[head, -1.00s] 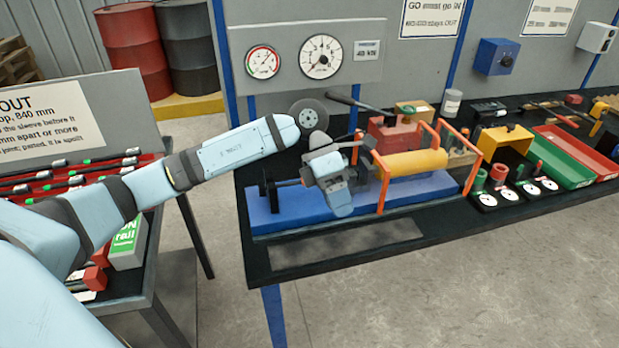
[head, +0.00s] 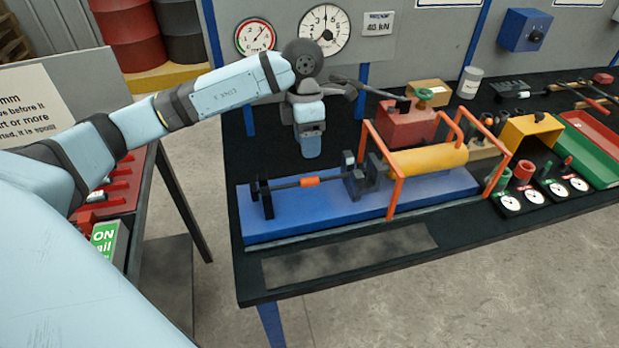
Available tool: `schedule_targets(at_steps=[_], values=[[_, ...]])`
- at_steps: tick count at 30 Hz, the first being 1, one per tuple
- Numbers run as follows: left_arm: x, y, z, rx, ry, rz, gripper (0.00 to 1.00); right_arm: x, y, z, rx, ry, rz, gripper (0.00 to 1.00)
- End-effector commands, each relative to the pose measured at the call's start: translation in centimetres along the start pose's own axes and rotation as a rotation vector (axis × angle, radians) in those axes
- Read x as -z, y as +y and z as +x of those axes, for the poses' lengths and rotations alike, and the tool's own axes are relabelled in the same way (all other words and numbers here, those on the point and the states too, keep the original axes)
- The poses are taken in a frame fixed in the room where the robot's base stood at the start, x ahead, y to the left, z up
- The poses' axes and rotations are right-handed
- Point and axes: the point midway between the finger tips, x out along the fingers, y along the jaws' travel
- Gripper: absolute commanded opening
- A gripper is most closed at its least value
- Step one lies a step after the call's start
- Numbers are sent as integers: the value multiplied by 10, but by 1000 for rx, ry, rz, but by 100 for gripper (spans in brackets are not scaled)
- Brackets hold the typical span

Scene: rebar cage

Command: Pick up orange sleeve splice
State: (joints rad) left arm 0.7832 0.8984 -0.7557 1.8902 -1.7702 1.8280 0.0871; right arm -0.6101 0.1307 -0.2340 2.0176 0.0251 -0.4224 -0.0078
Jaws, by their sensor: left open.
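The orange sleeve splice (head: 310,181) is a short orange collar on a dark horizontal bar (head: 285,184). The bar runs between a black post and a grey clamp block (head: 361,180) on the blue test bed (head: 330,213). My left gripper (head: 352,89) is in the air above and behind the bar, clear of the sleeve. The sleeve is fully visible. My right gripper is out of view.
An orange guard frame (head: 397,192) surrounds a yellow cylinder (head: 428,159) right of the sleeve. A red pump unit (head: 408,123) stands behind it. Dial gauges, a yellow bracket (head: 530,138) and a green tray (head: 588,150) fill the right. The bench's front strip is clear.

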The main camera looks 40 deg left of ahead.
Motion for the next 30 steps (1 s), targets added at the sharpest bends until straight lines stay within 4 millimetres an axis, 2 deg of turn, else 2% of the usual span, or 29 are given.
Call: schedule_targets(at_steps=[1,4,11,21,29,30], values=[[1,-1,10,3,2,0,54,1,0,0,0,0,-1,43],[0,-1,26,3,2,-1,54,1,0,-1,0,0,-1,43],[1,-2,42,2,1,0,54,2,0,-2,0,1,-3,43],[2,-9,86,1,0,-1,54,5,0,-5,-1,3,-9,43],[2,-8,90,0,-2,-1,54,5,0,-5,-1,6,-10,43],[2,-8,90,0,-2,-1,49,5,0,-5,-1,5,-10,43]])
